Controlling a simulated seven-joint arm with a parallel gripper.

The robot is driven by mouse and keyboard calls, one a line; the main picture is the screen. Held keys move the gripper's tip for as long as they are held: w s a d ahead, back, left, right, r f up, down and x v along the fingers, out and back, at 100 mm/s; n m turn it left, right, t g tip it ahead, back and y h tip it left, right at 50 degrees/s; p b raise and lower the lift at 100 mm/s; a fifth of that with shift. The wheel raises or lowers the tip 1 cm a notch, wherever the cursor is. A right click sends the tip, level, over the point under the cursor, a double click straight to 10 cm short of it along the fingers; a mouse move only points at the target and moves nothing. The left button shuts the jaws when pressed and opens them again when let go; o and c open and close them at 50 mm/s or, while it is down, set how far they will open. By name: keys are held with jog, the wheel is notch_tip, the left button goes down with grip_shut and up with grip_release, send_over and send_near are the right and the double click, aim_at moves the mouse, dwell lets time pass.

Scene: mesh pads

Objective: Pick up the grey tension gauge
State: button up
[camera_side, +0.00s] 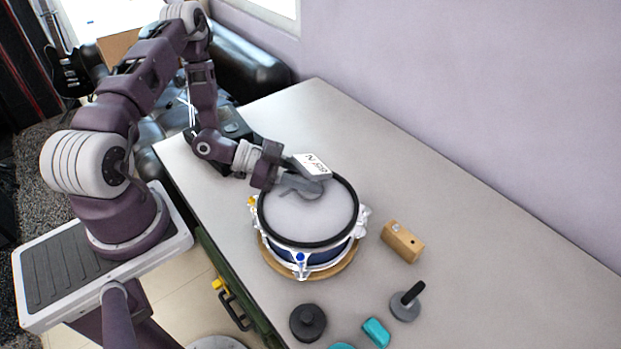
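A grey round disc with a black upright handle (405,305) stands on the table at the lower right, to the right of the drum. It looks like the grey tension gauge, though I cannot read any dial on it. My gripper (305,188) is low over the drum's pale head, well up and to the left of the disc. The grey fingers blend with the drum head, so their opening and any contact with the head are unclear. A white lettered plate (312,166) shows just above the fingers.
The blue-sided drum (307,257) with a black hoop sits on a round wooden base. A dark round knobbed piece (307,323), a teal block (376,332) and a wooden block (403,241) lie around it. The table's far right is clear, beside the wall.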

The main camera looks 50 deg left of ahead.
grip_shut()
dwell(1.2)
